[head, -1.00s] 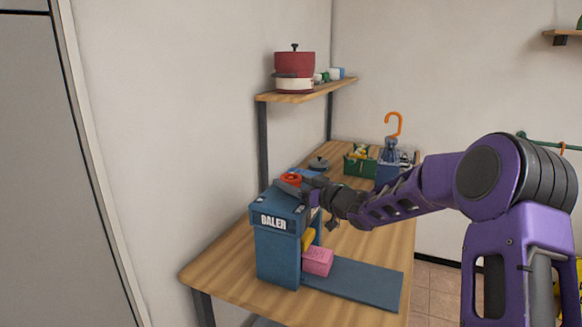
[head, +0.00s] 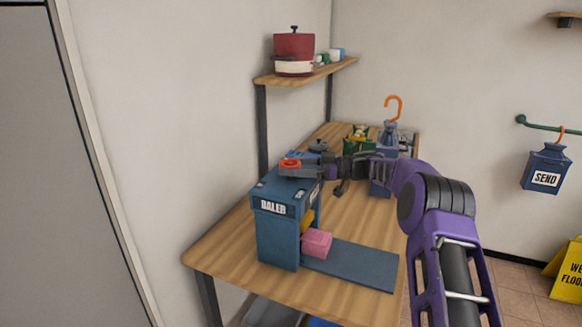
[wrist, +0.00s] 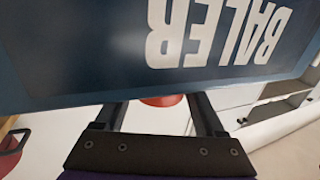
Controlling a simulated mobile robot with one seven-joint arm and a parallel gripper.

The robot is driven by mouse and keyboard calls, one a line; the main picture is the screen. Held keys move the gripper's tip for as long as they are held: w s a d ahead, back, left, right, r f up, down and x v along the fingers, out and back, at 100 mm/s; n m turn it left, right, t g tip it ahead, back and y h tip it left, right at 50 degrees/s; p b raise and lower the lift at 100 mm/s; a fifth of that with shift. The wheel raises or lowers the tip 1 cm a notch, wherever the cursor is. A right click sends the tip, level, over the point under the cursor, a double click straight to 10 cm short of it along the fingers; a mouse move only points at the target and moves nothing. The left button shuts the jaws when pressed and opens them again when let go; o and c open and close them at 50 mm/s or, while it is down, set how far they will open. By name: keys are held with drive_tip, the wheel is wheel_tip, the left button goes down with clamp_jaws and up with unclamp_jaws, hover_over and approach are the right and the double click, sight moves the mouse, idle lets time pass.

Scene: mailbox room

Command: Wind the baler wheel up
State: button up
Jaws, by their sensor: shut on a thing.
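The baler (head: 277,232) is a blue box with a white label on its front, standing on the wooden table. The baler wheel (head: 290,162) is a red, ring-like part at the top of the baler. My gripper (head: 292,169) reaches in from the right over the baler top and is shut on the red wheel. In the wrist view, the baler's front (wrist: 160,75) fills the top with its label upside down. The red part (wrist: 162,100) shows between my two fingers (wrist: 160,118), mostly hidden behind the baler. A pink block (head: 316,243) sits at the baler's side opening, with something yellow above it.
A flat blue tray (head: 352,264) extends right from the baler. Behind are a green crate (head: 358,144) and a blue weight-like object with an orange hook (head: 394,107). A shelf (head: 300,76) with a red pot hangs at the back left. A SEND bag (head: 545,168) hangs at right.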

drive_tip(key=shift+r+n+g, duration=0.15)
drive_tip(key=shift+n+g, duration=0.95)
drive_tip(key=shift+g, duration=0.7)
drive_tip(key=o, duration=1.3)
drive_tip(key=shift+o, duration=0.2)
drive_tip(key=shift+d, duration=0.1)
